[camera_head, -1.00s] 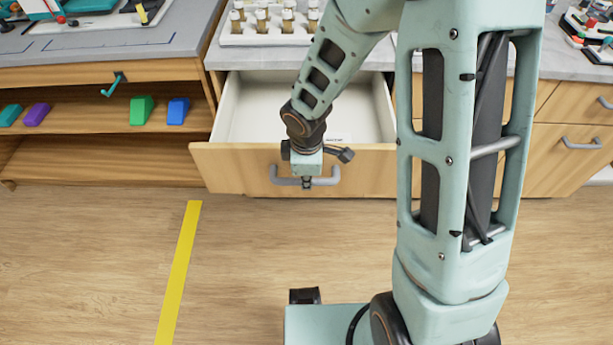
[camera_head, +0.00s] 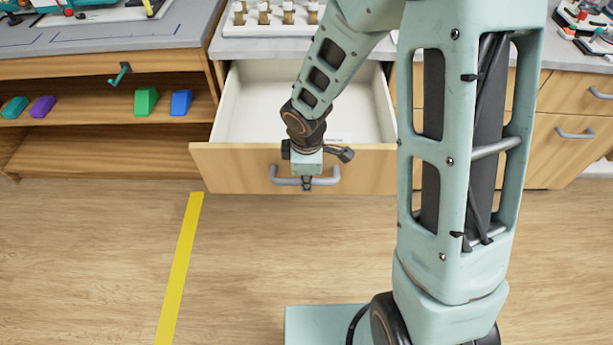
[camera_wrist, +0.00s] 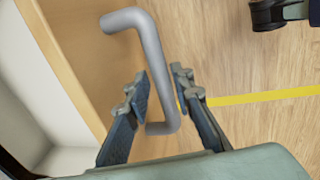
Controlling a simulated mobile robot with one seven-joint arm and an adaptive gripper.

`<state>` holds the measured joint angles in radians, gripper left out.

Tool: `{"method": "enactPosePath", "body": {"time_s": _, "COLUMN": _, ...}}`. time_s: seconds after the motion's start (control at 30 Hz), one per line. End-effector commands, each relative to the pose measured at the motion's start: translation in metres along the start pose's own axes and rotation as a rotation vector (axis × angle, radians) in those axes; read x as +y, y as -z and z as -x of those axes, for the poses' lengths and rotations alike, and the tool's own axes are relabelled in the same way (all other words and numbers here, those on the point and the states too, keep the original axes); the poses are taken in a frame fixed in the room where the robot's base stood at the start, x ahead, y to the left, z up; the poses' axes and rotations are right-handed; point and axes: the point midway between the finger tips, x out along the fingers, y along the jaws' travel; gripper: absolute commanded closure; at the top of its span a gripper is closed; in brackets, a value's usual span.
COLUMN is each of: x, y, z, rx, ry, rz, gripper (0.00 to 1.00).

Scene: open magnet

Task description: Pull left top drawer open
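The left top drawer (camera_head: 225,168) is pulled well out of the cabinet, with its pale, mostly empty interior (camera_head: 255,105) showing. Its grey bar handle (camera_head: 326,178) is on the wooden front. My gripper (camera_head: 306,183) is at the middle of the handle, reaching down from above. The drawer front also shows in the wrist view (camera_wrist: 85,60). Part of the drawer is hidden behind my arm.
The worktop (camera_head: 235,47) above bears a rack of vials (camera_head: 265,18). Open shelves (camera_head: 80,108) with coloured blocks stand at the left. Closed drawers (camera_head: 575,150) are at the right. Wood floor with a yellow strip (camera_head: 180,265) lies clear in front.

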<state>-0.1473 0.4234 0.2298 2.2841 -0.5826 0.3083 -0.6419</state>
Motion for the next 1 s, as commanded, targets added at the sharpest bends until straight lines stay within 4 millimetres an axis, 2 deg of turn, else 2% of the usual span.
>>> {"method": "enactPosePath", "body": {"time_s": 0.27, "x": 0.000, "y": 0.000, "z": 0.001, "rx": 0.001, "ry": 0.000, "rz": 0.000, "gripper": 0.77}}
{"method": "enactPosePath", "body": {"time_s": 0.43, "x": 0.001, "y": 0.000, "z": 0.012, "rx": 0.001, "ry": -0.002, "rz": -0.002, "gripper": 0.77}}
{"method": "enactPosePath", "body": {"time_s": 1.0, "x": 0.001, "y": 0.000, "z": 0.103, "rx": 0.000, "ry": -0.004, "rz": -0.001, "gripper": 0.77}}
